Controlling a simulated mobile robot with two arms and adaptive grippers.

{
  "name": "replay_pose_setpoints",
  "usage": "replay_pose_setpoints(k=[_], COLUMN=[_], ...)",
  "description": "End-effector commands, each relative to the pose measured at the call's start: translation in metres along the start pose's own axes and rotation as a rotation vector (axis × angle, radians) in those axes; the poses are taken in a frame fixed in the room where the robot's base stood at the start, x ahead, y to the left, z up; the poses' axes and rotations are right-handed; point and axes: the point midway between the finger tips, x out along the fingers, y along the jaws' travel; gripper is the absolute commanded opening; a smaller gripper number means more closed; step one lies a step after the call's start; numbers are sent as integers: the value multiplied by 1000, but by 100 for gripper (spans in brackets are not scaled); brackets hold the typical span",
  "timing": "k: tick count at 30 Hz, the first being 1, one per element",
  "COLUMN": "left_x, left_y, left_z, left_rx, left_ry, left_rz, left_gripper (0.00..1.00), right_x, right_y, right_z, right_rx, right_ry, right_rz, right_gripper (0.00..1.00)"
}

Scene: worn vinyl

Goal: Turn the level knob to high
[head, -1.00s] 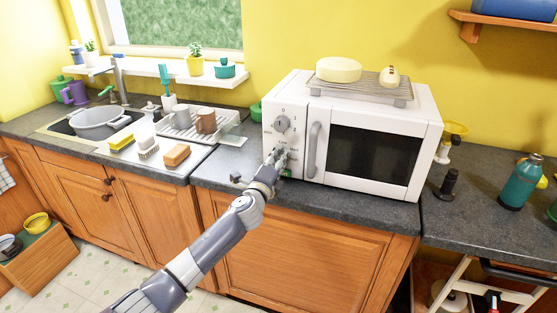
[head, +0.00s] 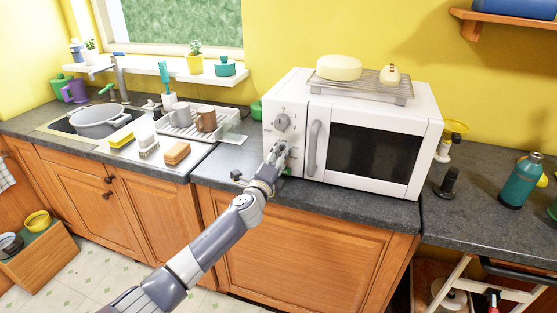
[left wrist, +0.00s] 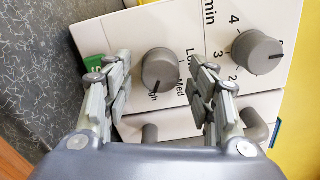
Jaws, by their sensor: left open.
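The white microwave (head: 375,116) stands on the dark counter, with its knobs left of the door handle. The grey level knob (left wrist: 160,70) shows in the left wrist view, with labels "Lo…", "Med" and a partly hidden "…gh" around it. Its dark pointer mark is at the lower side, toward "…gh". My left gripper (left wrist: 161,68) is open, with one finger on each side of this knob and a visible gap to both. In the head view my left gripper (head: 277,154) covers the level knob. My right gripper is not in view.
The numbered timer knob (left wrist: 257,50) sits beside the level knob; it is above my gripper in the head view (head: 283,123). The door handle (head: 314,148) is close on the right. A wire rack (head: 372,83) with food lies on top. Counter space left of the microwave is mostly clear.

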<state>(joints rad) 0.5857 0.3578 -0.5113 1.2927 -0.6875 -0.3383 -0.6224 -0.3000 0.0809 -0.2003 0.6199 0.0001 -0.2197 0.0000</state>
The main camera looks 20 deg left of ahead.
Motion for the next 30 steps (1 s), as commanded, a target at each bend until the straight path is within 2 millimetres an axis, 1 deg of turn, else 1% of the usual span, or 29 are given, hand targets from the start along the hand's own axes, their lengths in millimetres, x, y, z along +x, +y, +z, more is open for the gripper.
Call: replay_pose_setpoints(k=[1, 5, 8, 24, 30], left_x=[0, -6, -16, -98, -116], left_y=[0, 0, 1, 2, 1], left_z=[0, 0, 0, 0, 0], left_rx=[0, 0, 1, 1, 0], left_ry=[0, -1, 0, 1, 1], left_rz=[0, -1, 0, 2, 1], left_gripper=[52, 52, 52, 52, 52], right_x=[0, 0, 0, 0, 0], right_y=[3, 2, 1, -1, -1], right_z=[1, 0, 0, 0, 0], right_rx=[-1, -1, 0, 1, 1], right_ry=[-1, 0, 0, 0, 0], right_rz=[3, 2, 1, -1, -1], right_gripper=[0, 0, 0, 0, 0])
